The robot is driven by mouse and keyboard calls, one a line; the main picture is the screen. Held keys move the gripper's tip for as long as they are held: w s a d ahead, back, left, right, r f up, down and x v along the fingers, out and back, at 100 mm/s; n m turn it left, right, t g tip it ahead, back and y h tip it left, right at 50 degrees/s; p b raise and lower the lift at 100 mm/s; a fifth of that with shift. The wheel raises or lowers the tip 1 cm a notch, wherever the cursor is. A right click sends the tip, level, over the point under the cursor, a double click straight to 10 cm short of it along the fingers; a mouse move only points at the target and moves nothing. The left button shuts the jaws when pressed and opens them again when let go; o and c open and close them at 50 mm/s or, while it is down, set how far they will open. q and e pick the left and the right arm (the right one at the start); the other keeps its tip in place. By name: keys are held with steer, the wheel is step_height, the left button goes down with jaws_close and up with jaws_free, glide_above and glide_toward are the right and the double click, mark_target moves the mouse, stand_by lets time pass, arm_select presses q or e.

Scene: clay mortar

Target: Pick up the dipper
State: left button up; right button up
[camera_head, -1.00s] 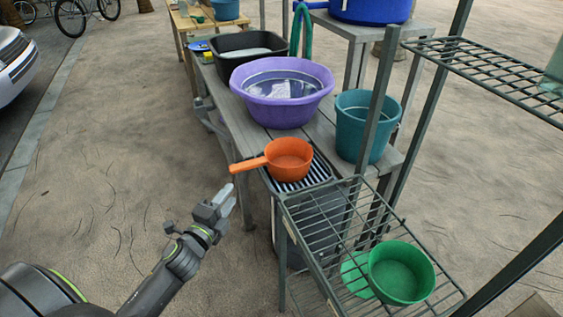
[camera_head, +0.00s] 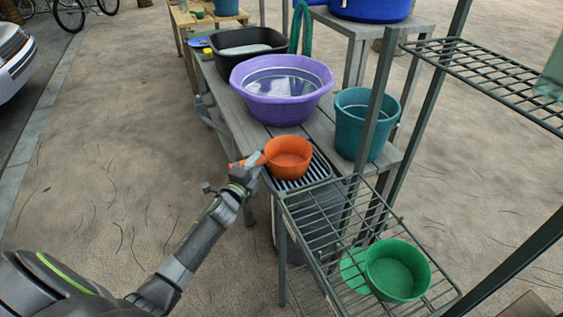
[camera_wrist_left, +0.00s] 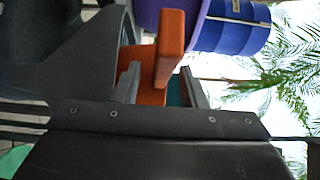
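The orange dipper (camera_head: 289,160) sits upright on a dark slatted rack (camera_head: 316,172) at the near end of the grey bench. Its handle points left, toward my left gripper (camera_head: 253,160). My left gripper is at the handle and hides part of it in the head view. In the left wrist view the two fingers (camera_wrist_left: 160,85) stand apart, with the orange handle (camera_wrist_left: 171,45) between them. A gap shows beside the handle, so the fingers are not closed on it. My right gripper is not in view.
A purple basin (camera_head: 282,105) with water stands behind the dipper, and a teal bucket (camera_head: 358,130) stands to its right. A black tub (camera_head: 245,60) is farther back. A wire shelf (camera_head: 330,215) with a green bowl (camera_head: 396,270) is at the near right. The ground left of the bench is clear.

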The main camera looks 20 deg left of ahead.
arm_select(q)
steer(key=shift+w, duration=0.45)
jaws_close()
steer(key=shift+r, duration=0.1)
